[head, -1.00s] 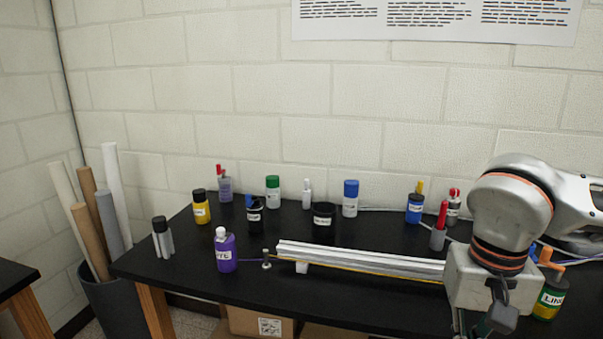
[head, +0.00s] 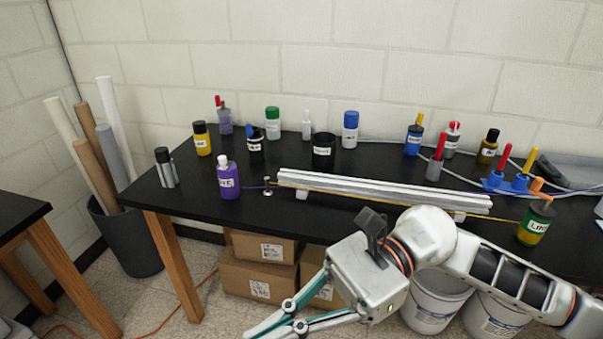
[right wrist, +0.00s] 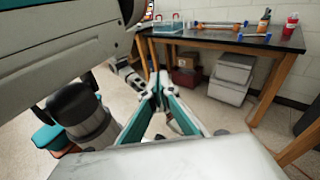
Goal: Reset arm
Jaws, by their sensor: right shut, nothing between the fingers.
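My right arm (head: 425,240) comes in from the right in front of the black table. It bends at a white and orange wrist. My right gripper (head: 262,332) has teal fingers pointing down and left, low in front of the table, over the floor and apart from the tabletop. In the right wrist view its fingers (right wrist: 160,78) come together at the tips with nothing between them. My left gripper is in neither view.
On the black table (head: 250,215) lie silver extrusion bars (head: 380,190), with several bottles around them. A purple bottle (head: 228,181) stands near the front edge. Cardboard boxes (head: 258,280) and white buckets (head: 432,305) are below. A bin of rolls (head: 130,245) stands left.

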